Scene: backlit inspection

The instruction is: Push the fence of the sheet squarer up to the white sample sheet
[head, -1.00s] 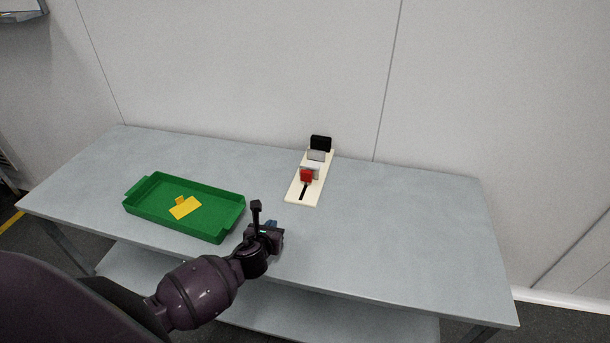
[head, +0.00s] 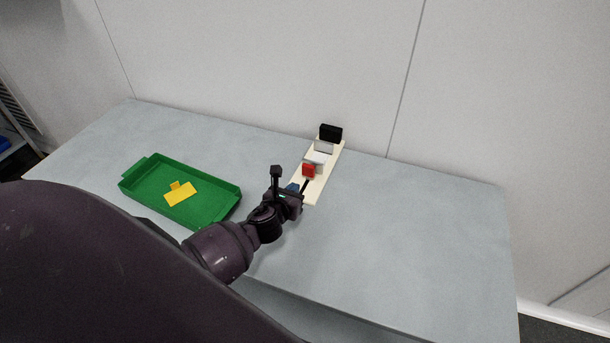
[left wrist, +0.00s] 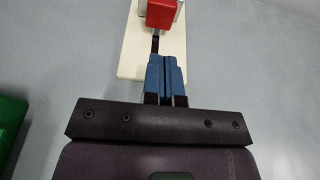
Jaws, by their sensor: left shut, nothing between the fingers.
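The sheet squarer is a long cream board (head: 317,193) with a dark slot, and a black block (head: 331,132) stands at its far end. A red block (head: 308,171) sits on the fence (head: 316,168), a light grey plate just behind it. The white sample sheet (head: 318,157) shows beyond the fence; whether they touch I cannot tell. My left gripper (head: 295,188) is shut and empty, at the near end of the board. In the left wrist view its blue fingertips (left wrist: 165,60) are over the board, short of the red block (left wrist: 161,13). My right gripper is out of view.
A green tray (head: 226,207) with a yellow piece (head: 180,194) in it stands left of my left arm. The grey table (head: 410,230) is clear to the right of the board. A wall (head: 260,60) rises behind the table.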

